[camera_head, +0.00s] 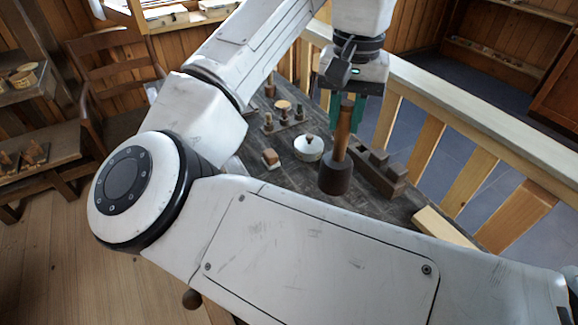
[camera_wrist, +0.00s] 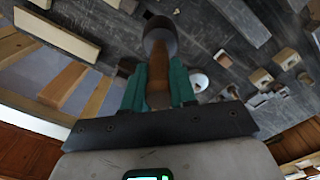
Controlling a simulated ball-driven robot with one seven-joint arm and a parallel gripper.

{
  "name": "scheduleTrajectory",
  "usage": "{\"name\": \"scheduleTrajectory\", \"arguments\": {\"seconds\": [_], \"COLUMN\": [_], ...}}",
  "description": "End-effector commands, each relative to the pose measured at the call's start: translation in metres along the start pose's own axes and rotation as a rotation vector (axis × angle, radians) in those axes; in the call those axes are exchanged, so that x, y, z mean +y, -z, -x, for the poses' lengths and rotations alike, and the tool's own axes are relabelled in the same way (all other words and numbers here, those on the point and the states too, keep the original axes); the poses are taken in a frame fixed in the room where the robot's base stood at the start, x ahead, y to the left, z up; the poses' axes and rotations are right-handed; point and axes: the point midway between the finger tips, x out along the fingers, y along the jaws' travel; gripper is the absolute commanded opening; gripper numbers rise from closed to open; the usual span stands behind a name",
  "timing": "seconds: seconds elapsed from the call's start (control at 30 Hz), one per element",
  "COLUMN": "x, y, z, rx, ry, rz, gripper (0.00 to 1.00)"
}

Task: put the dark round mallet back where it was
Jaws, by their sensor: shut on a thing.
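The dark round mallet (camera_head: 335,179) has a dark brown cylindrical head and a lighter wooden handle. My gripper (camera_head: 346,117) is shut on the handle, with the mallet upright and its head down. In the wrist view the green fingers of my gripper (camera_wrist: 158,70) lie on both sides of the handle, and the mallet head (camera_wrist: 160,38) sticks out beyond them over the grey tabletop. I cannot tell whether the head touches the table.
A dark slotted wooden block (camera_head: 378,174) is close right of the mallet. A pale plank (camera_head: 440,227) lies near the railing (camera_head: 480,120).

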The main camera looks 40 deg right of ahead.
Motion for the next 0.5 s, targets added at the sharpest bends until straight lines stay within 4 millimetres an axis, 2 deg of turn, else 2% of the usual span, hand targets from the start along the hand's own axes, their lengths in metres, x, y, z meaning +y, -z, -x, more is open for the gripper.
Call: {"name": "scheduleTrajectory", "arguments": {"seconds": [0.37, 0.5], "x": [-0.066, -0.085], "y": [0.043, 0.055], "z": [-0.032, -0.057], "rx": [-0.003, -0.003], "ry": [-0.001, -0.002], "rz": [0.007, 0.005], "gripper": [0.00, 0.00]}}
